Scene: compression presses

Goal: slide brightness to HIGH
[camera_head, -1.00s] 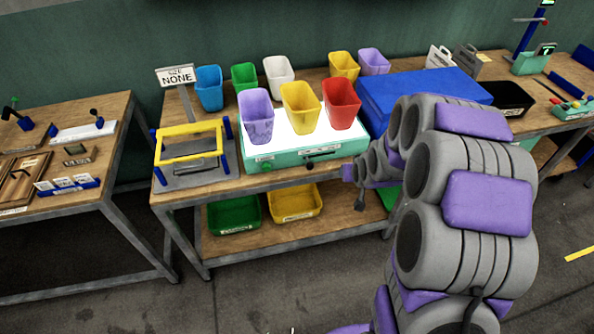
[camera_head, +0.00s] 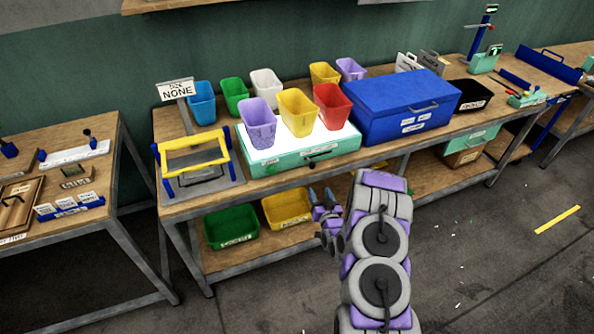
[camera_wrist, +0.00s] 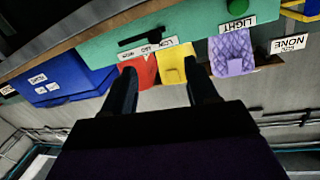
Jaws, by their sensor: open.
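The light box (camera_head: 300,160) is a teal case with a glowing white top, standing on the middle workbench. Its front face has a dark slider (camera_head: 314,163) right of centre and a green knob (camera_head: 271,169) at the left. The wrist view is upside down; it shows the slider slot (camera_wrist: 140,37), the green knob (camera_wrist: 222,4) and a LIGHT label (camera_wrist: 237,24). The slider's setting is too small to read. My gripper (camera_head: 321,193) is open and empty, below and in front of the box, apart from the slider. Its two fingers also show in the wrist view (camera_wrist: 164,90).
Purple (camera_head: 257,125), yellow (camera_head: 298,112) and red (camera_head: 331,106) bins stand on the lit top. A blue case (camera_head: 405,112) stands right of the box, a yellow-handled press (camera_head: 193,160) left. Green and yellow bins (camera_head: 287,207) sit on the lower shelf. Open floor lies in front.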

